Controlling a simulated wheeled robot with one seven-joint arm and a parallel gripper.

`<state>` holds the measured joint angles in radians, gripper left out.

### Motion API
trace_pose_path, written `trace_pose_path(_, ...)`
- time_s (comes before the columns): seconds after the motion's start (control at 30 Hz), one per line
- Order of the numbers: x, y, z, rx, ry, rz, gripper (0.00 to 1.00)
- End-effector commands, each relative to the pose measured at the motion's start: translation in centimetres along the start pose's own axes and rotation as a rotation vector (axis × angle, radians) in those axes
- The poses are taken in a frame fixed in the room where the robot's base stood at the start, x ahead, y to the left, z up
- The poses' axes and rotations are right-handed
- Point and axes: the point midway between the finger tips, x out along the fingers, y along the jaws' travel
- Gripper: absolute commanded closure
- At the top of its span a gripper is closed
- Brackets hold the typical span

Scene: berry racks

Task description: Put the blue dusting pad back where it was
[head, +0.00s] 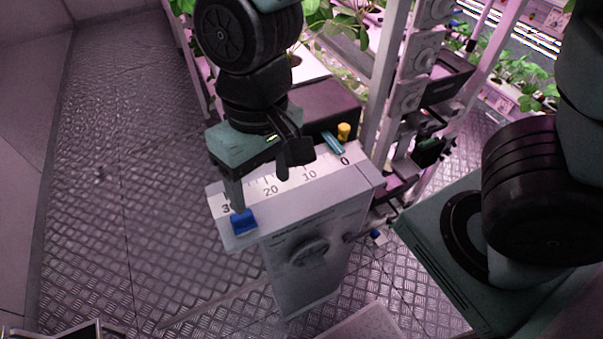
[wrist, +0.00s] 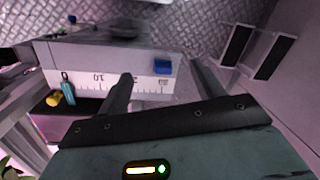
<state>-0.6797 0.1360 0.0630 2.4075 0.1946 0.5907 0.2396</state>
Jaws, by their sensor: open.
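The blue dusting pad (head: 244,222) sits on the grey cabinet's top (head: 355,183), at the front-left corner near the 30 end of the printed scale. My gripper (head: 262,190) is open above the cabinet top, with one finger close to the pad and the other over the middle of the scale. In the wrist view the pad (wrist: 162,66) shows between the two spread fingers, toward the cabinet's edge. Nothing is between the fingers in their grip. Whether the near finger touches the pad I cannot tell.
A teal item (head: 332,143) and a yellow cylinder (head: 344,131) are by the scale's 0 end, near a dark box (head: 330,104). Plant racks and posts (head: 385,85) stand behind and right. A small blue piece (head: 377,237) is right of the cabinet. Metal floor (head: 120,190) is clear at left.

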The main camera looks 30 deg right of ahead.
Motion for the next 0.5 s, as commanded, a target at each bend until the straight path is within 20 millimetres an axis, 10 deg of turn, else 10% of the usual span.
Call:
trace_pose_path(0.2,-2.8,1.9,4.9,-0.264,0.034,0.042,0.33)
trace_pose_path(0.5,-3.1,2.4,6.2,-0.341,0.035,0.071,0.33)
